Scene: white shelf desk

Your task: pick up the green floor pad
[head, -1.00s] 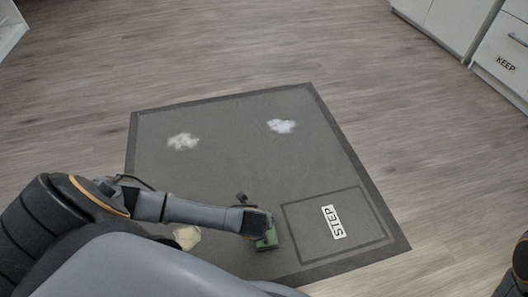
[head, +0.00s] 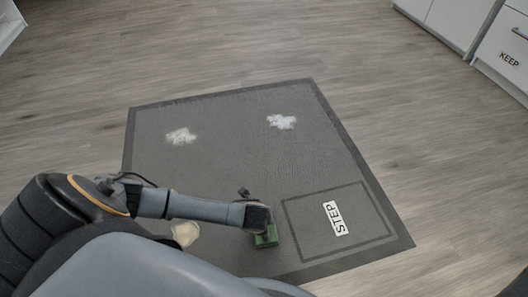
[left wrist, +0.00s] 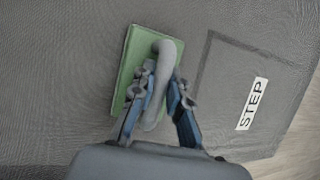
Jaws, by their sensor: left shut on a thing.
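The green floor pad (head: 267,239) is a small green block with a grey curved handle (left wrist: 165,60) on top. It is at the lower middle of the dark mat in the head view. In the left wrist view the green pad (left wrist: 129,68) shows left of the handle. My left gripper (left wrist: 160,88) has its two fingers on either side of the handle, shut on it. In the head view my left wrist covers the handle and part of the pad. I cannot tell whether the pad touches the mat. My right gripper is not in view.
The dark mat (head: 230,160) lies on a wooden floor. It has two pale patches (head: 181,136) (head: 282,122) and an outlined square with a STEP label (head: 336,218). A pale lump (head: 185,234) lies by my left arm.

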